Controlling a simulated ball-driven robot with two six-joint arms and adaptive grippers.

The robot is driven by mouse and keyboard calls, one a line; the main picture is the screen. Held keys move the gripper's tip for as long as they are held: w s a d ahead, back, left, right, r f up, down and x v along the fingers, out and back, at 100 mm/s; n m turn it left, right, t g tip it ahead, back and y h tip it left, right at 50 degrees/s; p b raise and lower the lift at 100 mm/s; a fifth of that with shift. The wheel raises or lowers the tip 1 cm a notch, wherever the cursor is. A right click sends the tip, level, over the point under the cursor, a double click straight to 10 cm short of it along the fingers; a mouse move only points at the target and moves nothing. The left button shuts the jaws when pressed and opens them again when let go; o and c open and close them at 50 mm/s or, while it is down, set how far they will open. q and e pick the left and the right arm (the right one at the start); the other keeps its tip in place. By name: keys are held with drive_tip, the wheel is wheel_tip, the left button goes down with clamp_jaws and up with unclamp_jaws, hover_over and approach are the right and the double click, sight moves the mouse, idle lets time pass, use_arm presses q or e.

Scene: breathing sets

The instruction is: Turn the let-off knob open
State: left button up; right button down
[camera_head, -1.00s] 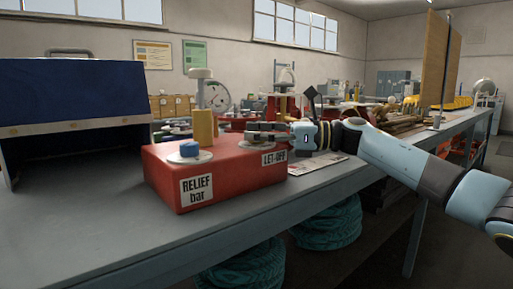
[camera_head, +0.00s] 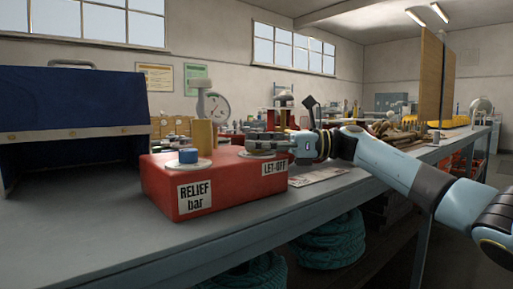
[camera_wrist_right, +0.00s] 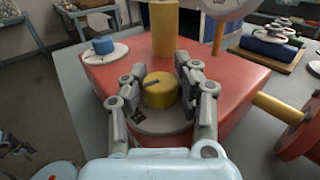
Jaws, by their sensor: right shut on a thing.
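The red box (camera_head: 235,193) stands on the bench, with a "LET-OFF" label (camera_head: 275,168) on its right side and a "RELIEF bar" label on its left. The let-off knob (camera_wrist_right: 160,92) is a round yellow cap with a dark mark on a grey disc, seen in the right wrist view. My right gripper (camera_wrist_right: 160,76) is shut on this knob, with one finger on each side. In the head view my right gripper (camera_head: 264,141) mostly hides the knob. The blue relief knob (camera_head: 188,156) is to the left and free. My left gripper is not in view.
A yellow post (camera_head: 202,135) and a round gauge (camera_head: 216,106) rise behind the knobs. A blue-topped case (camera_head: 75,100) stands at left. Papers (camera_head: 318,176) lie right of the box. The bench front (camera_head: 110,235) is clear. Coiled teal rope (camera_head: 330,240) lies below.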

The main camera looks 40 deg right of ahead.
drive_tip(key=shift+b, duration=0.45)
idle(1.1)
idle(0.4)
drive_tip(key=c, duration=0.9)
unclamp_jaws()
drive_tip(key=shift+d, duration=0.1)
drive_tip(key=v, duration=1.2)
